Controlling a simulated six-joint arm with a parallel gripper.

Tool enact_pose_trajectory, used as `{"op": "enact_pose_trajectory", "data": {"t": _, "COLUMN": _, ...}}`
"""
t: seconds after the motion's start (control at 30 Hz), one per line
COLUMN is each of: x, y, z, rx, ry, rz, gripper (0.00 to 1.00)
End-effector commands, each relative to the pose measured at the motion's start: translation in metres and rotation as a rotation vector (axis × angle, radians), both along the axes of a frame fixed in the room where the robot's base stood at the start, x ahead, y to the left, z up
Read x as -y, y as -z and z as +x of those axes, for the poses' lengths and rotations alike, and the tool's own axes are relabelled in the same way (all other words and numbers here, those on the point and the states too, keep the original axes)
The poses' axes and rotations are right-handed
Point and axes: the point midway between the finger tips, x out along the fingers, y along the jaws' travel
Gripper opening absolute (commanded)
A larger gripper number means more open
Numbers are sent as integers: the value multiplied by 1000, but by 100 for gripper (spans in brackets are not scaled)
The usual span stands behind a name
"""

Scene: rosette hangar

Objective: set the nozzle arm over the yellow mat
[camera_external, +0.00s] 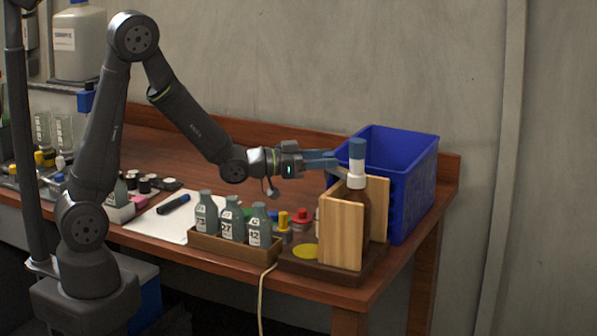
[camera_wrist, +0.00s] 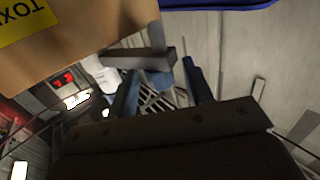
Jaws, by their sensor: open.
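A brown bottle (camera_external: 364,207) with a white collar and a blue top (camera_external: 357,149) stands between wooden panels (camera_external: 342,232) on a dark base. A short pale nozzle arm (camera_external: 341,171) juts from its neck to the left, toward my gripper (camera_external: 323,160). The yellow mat (camera_external: 305,251) is a small round disc on the base, left of the panels and below the nozzle arm. My gripper is open at about nozzle height, its blue fingers just left of the bottle top. In the wrist view, a grey bar (camera_wrist: 138,61) shows close to the fingers; whether they touch is unclear.
A blue crate (camera_external: 413,188) stands right behind the bottle. A wooden rack (camera_external: 232,249) with several grey bottles is left of the mat. Yellow and red-capped pots (camera_external: 301,217) stand behind the mat. White paper with a marker (camera_external: 174,204) lies further left.

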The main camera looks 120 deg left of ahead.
Motion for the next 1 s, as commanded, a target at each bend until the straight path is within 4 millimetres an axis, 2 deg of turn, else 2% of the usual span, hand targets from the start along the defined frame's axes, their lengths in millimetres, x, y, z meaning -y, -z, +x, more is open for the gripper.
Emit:
{"op": "enact_pose_trajectory", "data": {"t": 0.17, "x": -8, "y": 0, "z": 11, "rx": 1, "ry": 0, "rz": 1, "gripper": 47}}
{"op": "enact_pose_trajectory", "data": {"t": 0.43, "x": -9, "y": 0, "z": 11, "rx": 1, "ry": -1, "rz": 1, "gripper": 47}}
{"op": "enact_pose_trajectory", "data": {"t": 0.67, "x": -9, "y": 0, "z": 11, "rx": 1, "ry": 0, "rz": 1, "gripper": 2}}
{"op": "enact_pose_trajectory", "data": {"t": 1.0, "x": -7, "y": 0, "z": 11, "rx": 1, "ry": -16, "rz": 0, "gripper": 0}}
